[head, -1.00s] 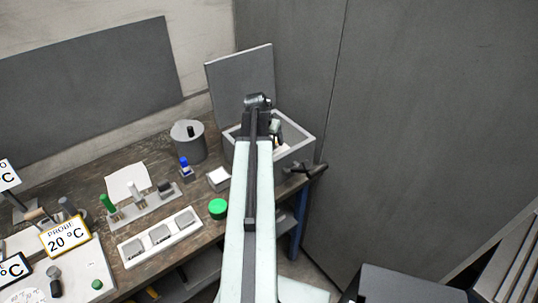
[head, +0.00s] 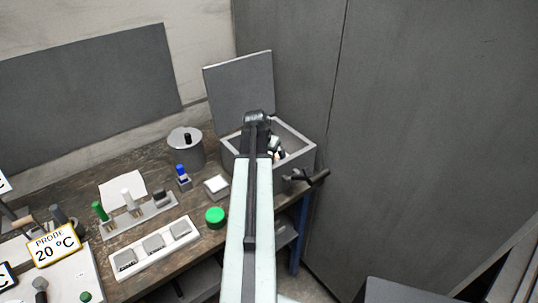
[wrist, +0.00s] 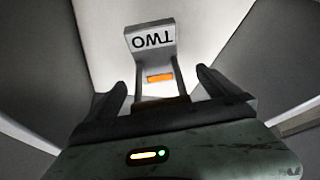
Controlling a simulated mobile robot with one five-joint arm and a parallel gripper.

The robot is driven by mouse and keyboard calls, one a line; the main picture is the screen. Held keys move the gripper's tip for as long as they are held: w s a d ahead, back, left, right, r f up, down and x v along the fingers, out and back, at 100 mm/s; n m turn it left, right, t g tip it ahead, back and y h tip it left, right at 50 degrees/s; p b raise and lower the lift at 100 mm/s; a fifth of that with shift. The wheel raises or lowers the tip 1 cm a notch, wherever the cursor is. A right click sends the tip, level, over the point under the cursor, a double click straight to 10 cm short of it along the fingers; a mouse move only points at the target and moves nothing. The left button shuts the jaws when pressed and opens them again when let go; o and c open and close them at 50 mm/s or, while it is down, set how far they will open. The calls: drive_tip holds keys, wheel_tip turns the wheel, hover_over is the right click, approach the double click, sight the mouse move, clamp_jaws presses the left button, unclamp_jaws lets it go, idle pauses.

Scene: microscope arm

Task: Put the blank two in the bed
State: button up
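A grey block lettered TWO (wrist: 150,40), taken as the blank two, shows in the wrist view with its lettering upside down. Two thin legs run from it toward my gripper, with an orange patch between them. The fingers of my gripper (wrist: 160,78) stand apart on either side of these legs, with gaps visible. Pale floor and grey walls surround the block, like the inside of the open grey box (head: 309,158) in the head view. My arm hides much of that box there. I cannot tell which thing is the bed.
The box's lid (head: 240,85) stands raised behind it. A white three-slot tray (head: 155,247), a green round lid (head: 215,217), a grey canister (head: 187,150) and a rack with a green-topped piece (head: 138,215) stand left of my arm. A dark handle (head: 308,180) sticks out in front of the box.

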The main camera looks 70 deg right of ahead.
drive_tip(key=shift+r+p, duration=0.45)
drive_tip(key=shift+p, duration=0.05)
drive_tip(key=p+v, duration=1)
drive_tip(key=v, duration=0.1)
drive_tip(key=shift+a+r, duration=0.15)
drive_tip(key=shift+r, duration=0.05)
